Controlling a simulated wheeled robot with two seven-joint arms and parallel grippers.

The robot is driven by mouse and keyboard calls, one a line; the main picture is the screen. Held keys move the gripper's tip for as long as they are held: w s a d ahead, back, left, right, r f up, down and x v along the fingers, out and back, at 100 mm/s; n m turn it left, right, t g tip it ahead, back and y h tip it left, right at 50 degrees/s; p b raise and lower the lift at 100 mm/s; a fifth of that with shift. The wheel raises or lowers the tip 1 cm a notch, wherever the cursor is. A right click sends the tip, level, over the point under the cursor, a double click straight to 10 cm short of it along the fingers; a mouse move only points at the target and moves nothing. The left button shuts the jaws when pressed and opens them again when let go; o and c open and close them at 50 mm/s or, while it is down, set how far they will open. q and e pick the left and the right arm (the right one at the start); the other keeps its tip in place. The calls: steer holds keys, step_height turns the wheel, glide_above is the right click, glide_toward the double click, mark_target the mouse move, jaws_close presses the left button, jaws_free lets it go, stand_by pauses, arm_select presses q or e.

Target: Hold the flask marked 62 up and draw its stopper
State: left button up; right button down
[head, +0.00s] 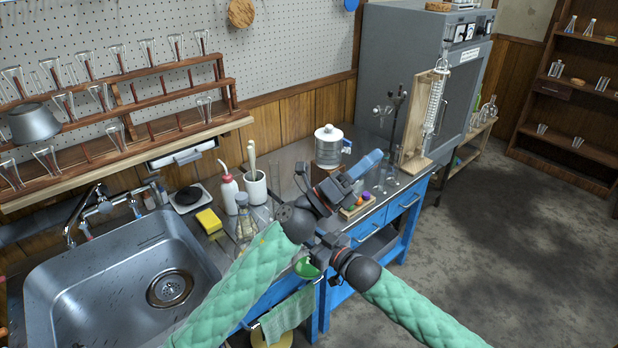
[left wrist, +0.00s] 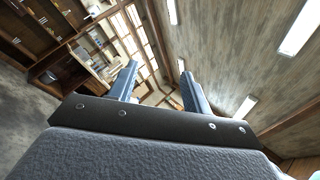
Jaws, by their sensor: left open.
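No flask with a readable 62 shows in either view. A clear glass flask (head: 243,222) stands on the bench beside the sink, partly hidden by my left arm. Small clear glassware (head: 390,174) stands near the bench's right end; its marks are too small to read. My left gripper (head: 368,162) is above the bench, its blue fingers pointing up and right. In the left wrist view the fingers (left wrist: 157,82) are apart with nothing between them. My right arm reaches in from the lower right; its hand (head: 322,254) crosses close to my left wrist, and its fingers cannot be made out.
A small wooden tray (head: 355,207) with coloured pieces lies below my left gripper. A wooden stand with a glass condenser (head: 434,105) is at the bench's right end.

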arm_select(q)
steer(key=s+d+m+g+y, duration=0.3)
steer(key=s+d+m+g, duration=0.25)
steer(key=m+g, duration=0.65)
step_height(320, 180, down, 7)
steer(key=m+y, duration=0.8)
steer(key=w+a+m+t+y, duration=0.1)
steer(key=w+a+y, duration=0.3)
steer(key=a, duration=0.1)
steer(key=w+a+f+m+t+y, duration=0.1)
steer(key=w+a+t+y, duration=0.1)
steer(key=w+a+y, duration=0.2)
steer(key=w+a+f+m+t+y, duration=0.1)
steer(key=w+a+t+y, duration=0.1)
steer(key=w+a+y, duration=0.3)
steer(key=shift+w+a+f+m, duration=0.1)
steer(key=shift+w+a+m, duration=0.15)
steer(key=shift+a, duration=0.4)
steer(key=shift+w+a+f+m, duration=0.15)
steer(key=shift+w+a, duration=0.15)
steer(key=shift+a, duration=0.35)
steer(key=shift+f, duration=3.4)
steer(key=c, duration=0.9)
